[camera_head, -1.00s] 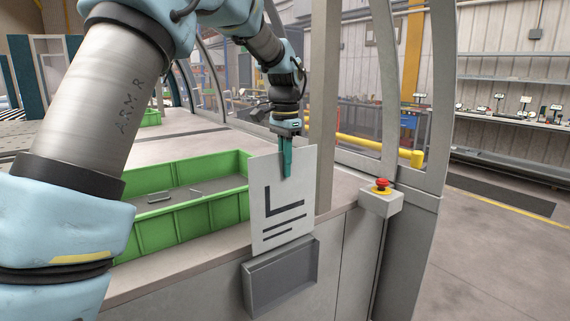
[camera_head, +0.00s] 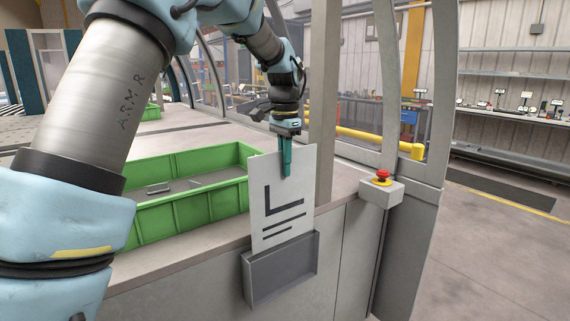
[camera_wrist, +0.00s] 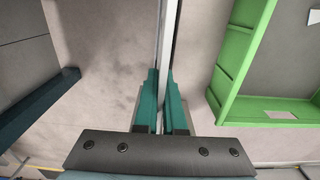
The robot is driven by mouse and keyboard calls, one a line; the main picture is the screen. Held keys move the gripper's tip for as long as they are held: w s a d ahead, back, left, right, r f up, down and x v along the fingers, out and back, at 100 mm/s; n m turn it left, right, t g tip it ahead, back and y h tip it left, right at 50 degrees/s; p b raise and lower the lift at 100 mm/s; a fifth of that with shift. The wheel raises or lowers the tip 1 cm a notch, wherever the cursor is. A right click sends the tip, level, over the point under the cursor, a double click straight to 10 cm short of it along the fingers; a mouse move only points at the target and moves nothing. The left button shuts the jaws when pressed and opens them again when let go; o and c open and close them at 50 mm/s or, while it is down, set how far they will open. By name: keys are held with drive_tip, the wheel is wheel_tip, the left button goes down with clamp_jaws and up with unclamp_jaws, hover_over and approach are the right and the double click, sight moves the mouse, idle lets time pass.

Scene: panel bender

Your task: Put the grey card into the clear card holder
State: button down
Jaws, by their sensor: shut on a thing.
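The grey card (camera_head: 280,209), pale with a dark L-shaped mark and bars, stands upright at the front edge of the bench. My gripper (camera_head: 287,172) is shut on its top edge. In the wrist view the teal fingers (camera_wrist: 161,112) close on both sides of the card (camera_wrist: 166,38), seen edge-on. The card holder (camera_head: 282,272) is a shallow grey pocket on the bench's front face. The card's lower edge meets the holder's top opening; I cannot tell how far it is inside.
A green bin (camera_head: 190,190) with a few small metal parts stands on the bench left of the card; it also shows in the wrist view (camera_wrist: 243,60). A red emergency button on a grey box (camera_head: 381,190) sits to the right, by a frame post.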

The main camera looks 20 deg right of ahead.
drive_tip(key=shift+f, duration=0.2)
drive_tip(key=b, duration=0.9)
approach(285, 240)
drive_tip(key=shift+w+f, duration=0.2)
drive_tip(key=shift+f, duration=2.35)
idle(1.5)
drive_tip(key=c, duration=0.9)
unclamp_jaws()
wheel_tip(285, 240, up, 11)
drive_tip(key=shift+f+b, duration=0.1)
drive_tip(key=shift+b, duration=0.8)
